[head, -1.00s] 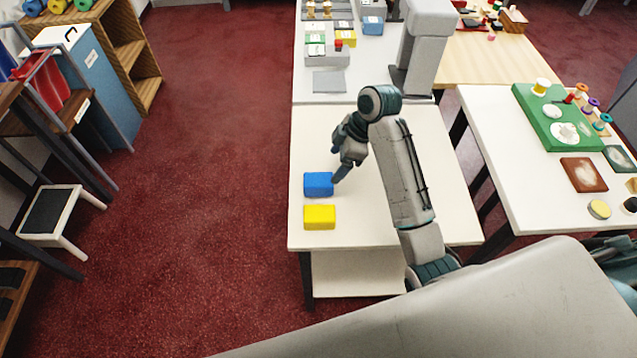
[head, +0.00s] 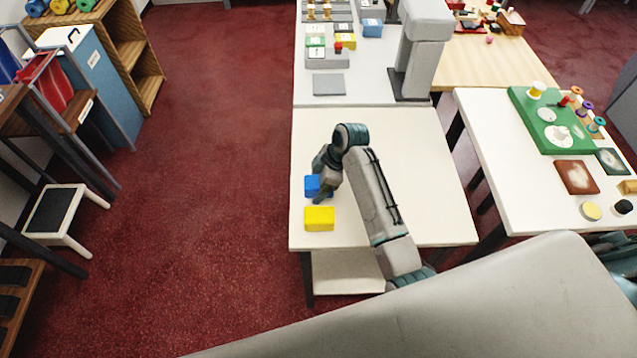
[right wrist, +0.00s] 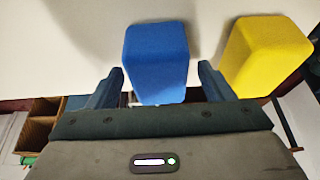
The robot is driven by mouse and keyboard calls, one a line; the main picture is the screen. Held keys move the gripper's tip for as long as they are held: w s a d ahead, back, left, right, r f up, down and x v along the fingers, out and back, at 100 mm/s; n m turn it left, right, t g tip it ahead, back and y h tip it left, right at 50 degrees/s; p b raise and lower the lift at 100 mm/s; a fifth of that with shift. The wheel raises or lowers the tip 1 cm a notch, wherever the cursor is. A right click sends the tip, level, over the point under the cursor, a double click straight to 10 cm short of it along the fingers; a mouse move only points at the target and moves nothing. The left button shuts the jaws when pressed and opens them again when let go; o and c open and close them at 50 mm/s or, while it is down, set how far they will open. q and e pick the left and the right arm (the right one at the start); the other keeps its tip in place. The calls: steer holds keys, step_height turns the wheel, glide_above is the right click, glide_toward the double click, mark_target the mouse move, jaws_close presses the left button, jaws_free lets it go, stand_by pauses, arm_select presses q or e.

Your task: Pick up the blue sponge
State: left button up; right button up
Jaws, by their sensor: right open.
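The blue sponge (head: 312,186) lies on the white table (head: 390,225) near its left edge, partly hidden by my right gripper in the head view. My right gripper (head: 322,197) is above and at the right of the sponge, pointing down. In the right wrist view the blue sponge (right wrist: 156,62) shows between and just beyond the two open fingers (right wrist: 161,90). The fingers stand on either side of it; I cannot tell if either touches it. My left gripper is not in view.
A yellow sponge (head: 319,218) lies close in front of the blue one, and beside the right finger in the wrist view (right wrist: 266,52). The table's right part is clear. A side table (head: 500,195) with a green board (head: 548,130) stands at the right.

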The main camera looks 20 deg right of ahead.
mark_target(315, 181)
steer(key=c, duration=1)
steer(key=shift+c, duration=0.2)
steer(key=shift+r+b, duration=0.4)
step_height(315, 181, up, 2)
steer(key=shift+w+r+b, duration=0.1)
steer(key=shift+b, duration=0.45)
steer(key=d+b, duration=0.1)
steer(key=d, duration=0.4)
steer(key=d+r+b, duration=0.1)
steer(key=d+b, duration=0.1)
steer(key=d, duration=0.3)
steer(key=d+b, duration=0.2)
steer(key=d, duration=0.3)
steer(key=shift+w+r, duration=0.3)
steer(key=shift+d+r, duration=0.15)
steer(key=shift+d, duration=0.35)
